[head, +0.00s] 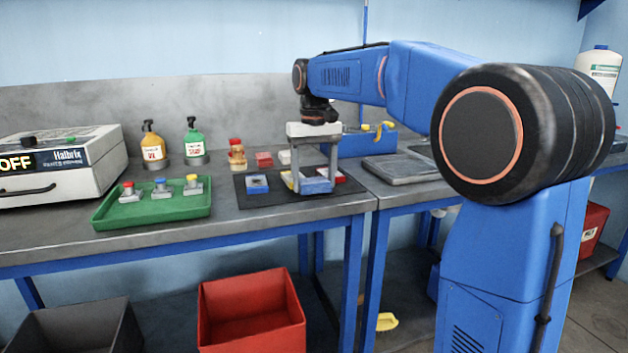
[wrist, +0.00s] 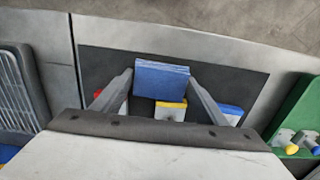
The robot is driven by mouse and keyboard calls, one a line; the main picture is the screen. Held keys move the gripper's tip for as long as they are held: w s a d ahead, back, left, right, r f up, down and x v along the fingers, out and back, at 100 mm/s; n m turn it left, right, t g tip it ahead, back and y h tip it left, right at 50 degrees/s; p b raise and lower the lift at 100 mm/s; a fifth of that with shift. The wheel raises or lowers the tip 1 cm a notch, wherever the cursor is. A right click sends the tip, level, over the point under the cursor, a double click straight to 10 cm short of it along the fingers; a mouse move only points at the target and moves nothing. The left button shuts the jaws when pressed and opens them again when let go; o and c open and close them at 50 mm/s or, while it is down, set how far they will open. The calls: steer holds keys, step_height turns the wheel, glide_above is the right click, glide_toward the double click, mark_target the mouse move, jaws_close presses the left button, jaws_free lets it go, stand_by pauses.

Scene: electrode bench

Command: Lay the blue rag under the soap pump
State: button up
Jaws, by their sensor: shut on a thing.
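My gripper (head: 314,178) is shut on a flat, folded blue rag (head: 317,186), held above the dark mat (head: 283,202). In the wrist view the rag (wrist: 162,82) sits between the two fingers (wrist: 161,76). Two pump-top bottles stand at the back of the bench, left of my gripper: an amber one (head: 153,149) and a green one (head: 194,146). Each stands upright on a grey round base. Their labels are too small to read, so I cannot tell which is the soap pump.
Pieces with blue (head: 257,183), red (wrist: 122,108) and yellow (wrist: 171,111) tops lie on the mat. A green tray (head: 160,212) with several coloured knobs lies left of it. A squat red-capped bottle (head: 237,155) and a red block (head: 264,159) stand behind. A white case (head: 70,165) fills the far left.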

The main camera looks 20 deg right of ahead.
mark_target(314, 181)
steer(key=shift+f, duration=0.25)
steer(key=o, duration=1)
steer(key=shift+f, duration=0.1)
step_height(314, 181, up, 12)
steer(key=shift+r, duration=0.15)
